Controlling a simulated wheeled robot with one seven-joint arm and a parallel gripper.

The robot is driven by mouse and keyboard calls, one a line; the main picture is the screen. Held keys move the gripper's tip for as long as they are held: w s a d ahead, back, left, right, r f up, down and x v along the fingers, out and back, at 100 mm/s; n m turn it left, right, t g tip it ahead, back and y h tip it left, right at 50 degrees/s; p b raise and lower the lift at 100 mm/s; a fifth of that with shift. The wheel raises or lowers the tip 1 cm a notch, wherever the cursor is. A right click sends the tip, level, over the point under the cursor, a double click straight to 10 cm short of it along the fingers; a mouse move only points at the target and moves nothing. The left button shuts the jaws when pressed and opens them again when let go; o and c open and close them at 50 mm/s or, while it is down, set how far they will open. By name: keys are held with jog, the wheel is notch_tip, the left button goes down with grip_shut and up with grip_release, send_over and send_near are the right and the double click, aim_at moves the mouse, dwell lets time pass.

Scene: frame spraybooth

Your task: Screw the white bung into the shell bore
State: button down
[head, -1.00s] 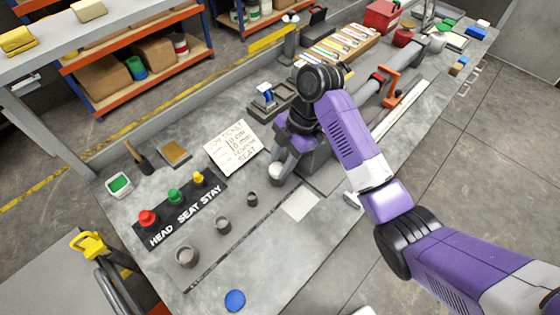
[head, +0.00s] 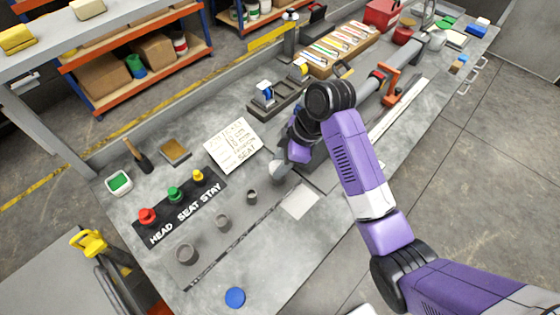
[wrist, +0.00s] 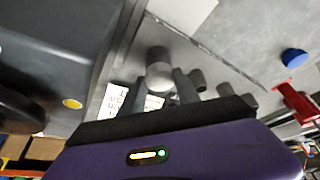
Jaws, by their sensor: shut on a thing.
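My gripper (head: 280,163) is low over the bench, right of the row of grey tube stubs. It is shut on a pale rounded piece that looks like the white bung (head: 277,172). In the wrist view the bung (wrist: 160,77) sits between the two dark fingers (wrist: 160,90). A grey cylinder (wrist: 157,55) lies in line with it, directly beyond. It may be the shell, but its bore is hidden. I cannot tell whether the bung is in the bore or only against it.
Grey stubs (head: 186,254) stand in a row to the left, beside a black strip with red (head: 147,215), green and yellow plugs. A paper note (head: 232,144) lies behind. A blue disc (head: 235,297) is near the front edge. An orange clamp (head: 390,82) stands at the right.

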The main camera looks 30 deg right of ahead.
jog(key=shift+s+a+f+m+h, duration=0.15)
jog(key=shift+s+f+m, duration=0.1)
jog(key=shift+m, duration=0.4)
jog(key=shift+s+d+f+m+h, duration=0.1)
jog(key=shift+s+f+m+h, duration=0.1)
jog(key=shift+m, duration=0.45)
jog(key=shift+a+t, duration=0.1)
jog(key=shift+t, duration=0.2)
jog(key=m+h, duration=0.1)
jog(key=m, duration=0.2)
jog(key=shift+s+a+m+t, duration=0.1)
jog(key=shift+a+m+t, duration=0.05)
jog(key=shift+m+t, duration=0.2)
jog(key=shift+m+h, duration=0.25)
jog(key=shift+m, duration=0.2)
jog(key=m, duration=0.2)
jog(key=m+h, duration=0.1)
jog(key=m, duration=0.1)
jog(key=shift+m+t+h, duration=0.25)
jog(key=shift+m+h, duration=0.05)
jog(key=shift+a, duration=0.1)
jog(key=c, duration=1.1)
grip_release()
jog(key=shift+r, duration=0.15)
